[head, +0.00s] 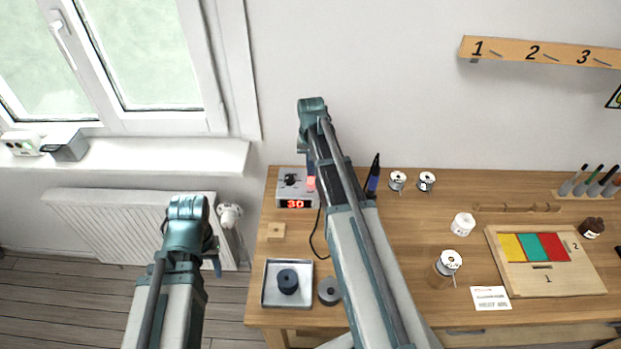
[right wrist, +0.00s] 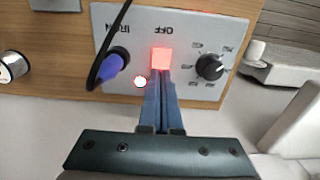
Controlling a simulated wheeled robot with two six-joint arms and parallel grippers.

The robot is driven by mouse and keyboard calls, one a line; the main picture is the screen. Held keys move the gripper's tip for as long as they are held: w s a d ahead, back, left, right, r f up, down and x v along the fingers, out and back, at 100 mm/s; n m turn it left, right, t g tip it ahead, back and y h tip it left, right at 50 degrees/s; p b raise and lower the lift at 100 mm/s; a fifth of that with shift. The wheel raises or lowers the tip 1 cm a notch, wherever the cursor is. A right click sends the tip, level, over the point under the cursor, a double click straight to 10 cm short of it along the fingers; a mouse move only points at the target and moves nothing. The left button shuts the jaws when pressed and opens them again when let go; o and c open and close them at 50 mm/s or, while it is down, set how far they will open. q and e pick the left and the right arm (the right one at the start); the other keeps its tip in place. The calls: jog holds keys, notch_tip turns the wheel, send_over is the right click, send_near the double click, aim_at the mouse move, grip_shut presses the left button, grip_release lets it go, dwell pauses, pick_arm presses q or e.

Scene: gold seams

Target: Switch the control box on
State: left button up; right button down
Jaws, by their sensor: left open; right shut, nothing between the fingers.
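The control box (head: 284,186) is a grey box at the back left of the table, with a black dial and a red display reading 30. The right wrist view shows its top face (right wrist: 185,30) upside down. A blue plug (right wrist: 115,62) is in the IRON socket. My right gripper (right wrist: 163,76) is shut and empty, its tips at the switch's edge; contact is unclear. My left gripper (head: 216,266) is open, left of the table.
The soldering iron (head: 373,178) stands right of the box, its black cable running in front. A tray (head: 268,298) with a dark spool (head: 288,281) is at the front left. Several spools and a wooden board (head: 510,279) with coloured tiles are on the right.

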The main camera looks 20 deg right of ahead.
notch_tip(320, 180, up, 6)
jog(key=p, duration=0.5)
jog(key=shift+r+p, duration=0.2)
jog(key=shift+p, duration=0.2)
jog(key=s+a+f+n+h+b, duration=0.1)
jog(key=s+a+n, duration=0.8)
jog(key=s+a, duration=1.2)
jog(key=a, duration=0.4)
dwell(0.7)
